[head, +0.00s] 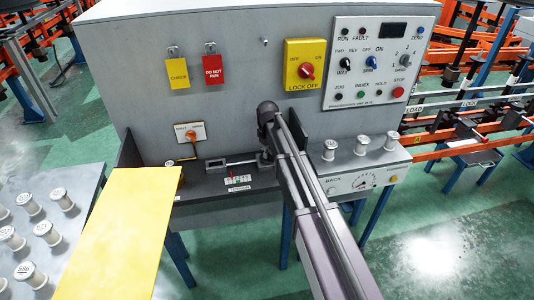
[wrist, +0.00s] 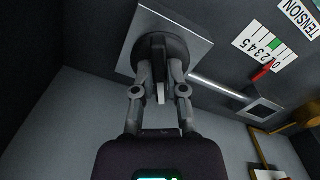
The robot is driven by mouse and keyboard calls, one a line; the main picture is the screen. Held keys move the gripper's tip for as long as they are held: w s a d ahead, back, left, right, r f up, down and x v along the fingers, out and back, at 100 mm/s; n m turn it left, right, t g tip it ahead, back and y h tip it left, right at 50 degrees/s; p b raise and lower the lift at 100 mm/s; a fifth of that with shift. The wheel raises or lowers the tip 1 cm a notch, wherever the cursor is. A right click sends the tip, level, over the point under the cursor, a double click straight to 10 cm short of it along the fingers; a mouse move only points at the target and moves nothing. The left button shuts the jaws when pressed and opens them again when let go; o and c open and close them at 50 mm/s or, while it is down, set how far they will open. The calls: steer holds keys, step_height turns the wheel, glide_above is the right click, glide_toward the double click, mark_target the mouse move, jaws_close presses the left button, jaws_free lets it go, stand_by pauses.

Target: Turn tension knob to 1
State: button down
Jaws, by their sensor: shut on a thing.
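The tension knob (wrist: 160,40) is a dark round knob on a square grey plate (wrist: 200,30) in the wrist view. My gripper (wrist: 160,76) is shut on it, with one finger on each side. The tension scale (wrist: 262,46) is a white card with numbers and a green patch, beside the "TENSION" label (wrist: 298,16). A red pointer (wrist: 262,72) lies at the low-number end, near 0 and 1; I cannot tell its exact reading. In the head view the scale (head: 238,180) is small, and my arm hides the knob and gripper.
A metal rod runs from the plate to a square block (wrist: 261,110). The grey control panel (head: 225,45) stands behind the shelf. Several spools stand on the shelf at right (head: 361,142) and on the left table. A yellow board (head: 120,230) lies left of the shelf.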

stand_by(0.3)
steer(key=c, duration=0.7)
jaws_free()
steer(key=shift+a, duration=0.1)
steer(key=shift+r, duration=0.15)
